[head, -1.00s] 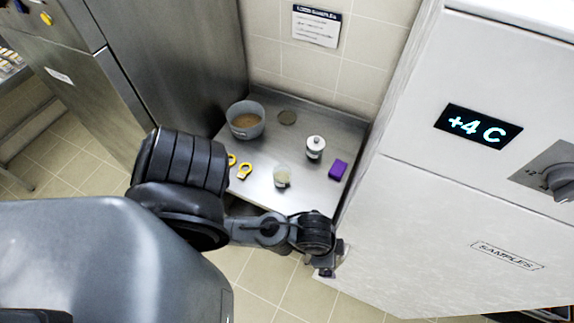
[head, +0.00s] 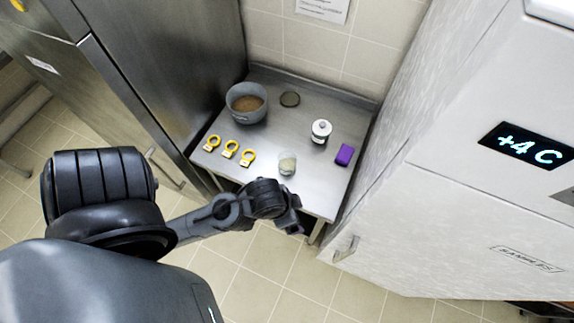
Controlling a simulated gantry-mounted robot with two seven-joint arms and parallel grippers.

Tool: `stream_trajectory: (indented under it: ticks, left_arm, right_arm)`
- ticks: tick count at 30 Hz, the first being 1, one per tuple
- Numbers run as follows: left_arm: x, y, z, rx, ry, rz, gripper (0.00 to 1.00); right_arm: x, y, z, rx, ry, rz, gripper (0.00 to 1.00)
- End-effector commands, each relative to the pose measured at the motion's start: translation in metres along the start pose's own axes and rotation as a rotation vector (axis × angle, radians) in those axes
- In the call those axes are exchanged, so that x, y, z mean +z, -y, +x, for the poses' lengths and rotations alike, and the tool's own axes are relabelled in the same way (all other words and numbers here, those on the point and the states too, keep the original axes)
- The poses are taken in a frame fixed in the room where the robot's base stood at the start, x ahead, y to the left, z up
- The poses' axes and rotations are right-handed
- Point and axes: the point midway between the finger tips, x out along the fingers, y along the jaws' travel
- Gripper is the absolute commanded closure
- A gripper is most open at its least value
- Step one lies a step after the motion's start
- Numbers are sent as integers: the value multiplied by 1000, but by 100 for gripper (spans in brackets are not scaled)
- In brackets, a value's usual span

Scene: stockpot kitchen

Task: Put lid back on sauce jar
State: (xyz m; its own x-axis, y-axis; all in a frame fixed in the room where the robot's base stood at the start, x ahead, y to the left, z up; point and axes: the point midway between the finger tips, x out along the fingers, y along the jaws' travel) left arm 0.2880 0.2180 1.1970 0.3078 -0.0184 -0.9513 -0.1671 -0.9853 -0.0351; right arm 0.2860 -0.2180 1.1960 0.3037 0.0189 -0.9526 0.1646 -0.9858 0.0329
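A small clear jar with pale contents (head: 287,163) stands near the front of the steel table, with no lid visible on it. It looks like the sauce jar. My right gripper is not in view.
The steel table (head: 222,172) also holds a grey bowl of brown contents (head: 246,104), a white canister (head: 321,131), a purple block (head: 344,155) and yellow ring-shaped tags (head: 230,149). A steel cabinet (head: 160,60) stands left and a white fridge (head: 450,190) right.

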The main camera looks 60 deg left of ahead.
Motion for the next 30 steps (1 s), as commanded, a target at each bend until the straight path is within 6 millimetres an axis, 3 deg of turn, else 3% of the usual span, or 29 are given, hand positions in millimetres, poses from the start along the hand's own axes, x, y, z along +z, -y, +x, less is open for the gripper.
stream_trajectory:
  ticks: [11, 17, 30]
  left_arm:
    - [0, 1, 0, -4, 1, 4, 0]
    - [0, 1, 0, -2, 1, 1, 0]
    - [0, -2, 0, 6, 0, -9, 0]
  right_arm:
    - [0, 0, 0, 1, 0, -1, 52]
    - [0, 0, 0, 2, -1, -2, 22]
    - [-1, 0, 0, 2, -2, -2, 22]
